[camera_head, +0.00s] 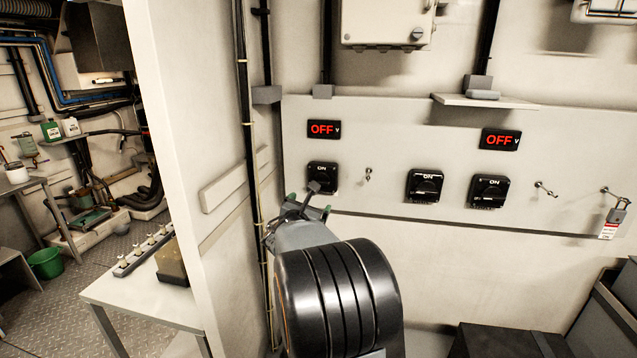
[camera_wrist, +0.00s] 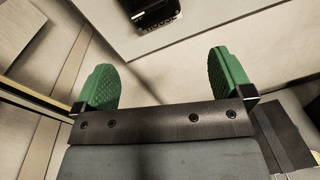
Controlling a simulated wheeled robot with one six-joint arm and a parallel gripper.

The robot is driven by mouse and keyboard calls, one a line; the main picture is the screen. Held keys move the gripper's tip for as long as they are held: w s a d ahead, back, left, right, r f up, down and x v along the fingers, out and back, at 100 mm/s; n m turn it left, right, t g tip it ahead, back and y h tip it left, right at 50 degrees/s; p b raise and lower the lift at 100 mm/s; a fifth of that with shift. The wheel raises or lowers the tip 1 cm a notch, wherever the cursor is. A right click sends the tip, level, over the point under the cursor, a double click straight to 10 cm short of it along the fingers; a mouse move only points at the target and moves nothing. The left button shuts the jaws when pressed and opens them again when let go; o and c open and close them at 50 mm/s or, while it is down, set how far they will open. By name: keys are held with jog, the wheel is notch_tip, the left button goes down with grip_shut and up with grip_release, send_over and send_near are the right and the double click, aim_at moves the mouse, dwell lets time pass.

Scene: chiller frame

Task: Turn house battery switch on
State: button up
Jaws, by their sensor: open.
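Three black rotary switches marked "ON" are on the pale wall panel (camera_head: 400,140): a left one (camera_head: 322,178), a middle one (camera_head: 425,186) and a right one (camera_head: 489,191). Red "OFF" displays sit above the left switch (camera_head: 324,129) and the right switch (camera_head: 500,139). My gripper (camera_head: 308,206) is open and empty, just below the left switch in the head view, overlapping its lower edge. In the wrist view its green fingertips (camera_wrist: 166,78) are spread, with one black switch (camera_wrist: 155,12) beyond them at the top edge.
A padlock with a red-and-white tag (camera_head: 613,220) hangs from a hook at the right. A partition wall (camera_head: 190,130) stands close left of my arm. A white table (camera_head: 150,290) and a green bucket (camera_head: 46,263) are beyond it.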

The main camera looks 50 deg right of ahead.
aim_at(319, 182)
jog(key=w+d+n+p, duration=0.1)
jog(key=w+d, duration=0.2)
jog(key=d, duration=0.1)
jog(key=w+d+n+t+p, duration=0.1)
jog(key=w+d+p, duration=0.1)
jog(key=d, duration=0.3)
jog(key=w+d+n+p, duration=0.1)
jog(key=w+d, duration=0.3)
jog(key=shift+d+t, duration=0.15)
jog(key=shift+t, duration=0.25)
jog(key=shift+c, duration=0.3)
jog(key=c, duration=0.9)
jog(key=shift+o, duration=0.2)
